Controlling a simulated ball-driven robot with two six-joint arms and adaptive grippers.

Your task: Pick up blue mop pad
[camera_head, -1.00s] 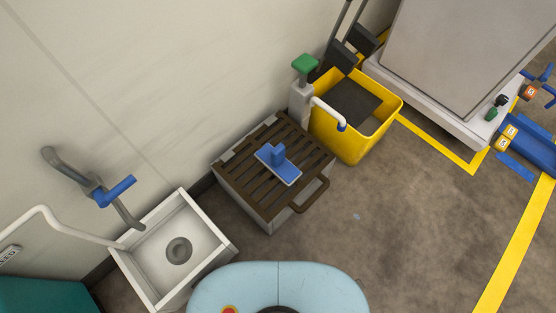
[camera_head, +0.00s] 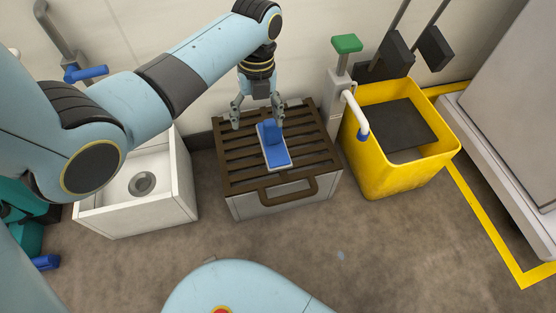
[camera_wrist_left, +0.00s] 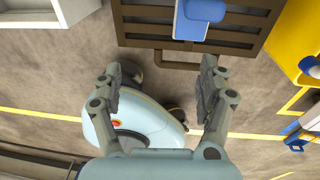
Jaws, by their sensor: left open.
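The blue mop pad (camera_head: 275,152) lies on the brown slatted top of a grey box, with a raised blue block on its upper side. It also shows at the top edge of the left wrist view (camera_wrist_left: 193,17), partly cut off. My left gripper (camera_head: 257,122) is open and empty, its fingers pointing down above the slatted top, beside the pad's far end. In the left wrist view my left gripper (camera_wrist_left: 160,85) has its fingers spread wide with nothing between them. My right gripper is not in view.
The slatted box (camera_head: 240,182) has a brown front handle. A white sink basin (camera_head: 185,190) stands left of it. A yellow mop bucket (camera_head: 395,182) with a green-topped post (camera_head: 346,44) stands close on the right. The floor in front is clear.

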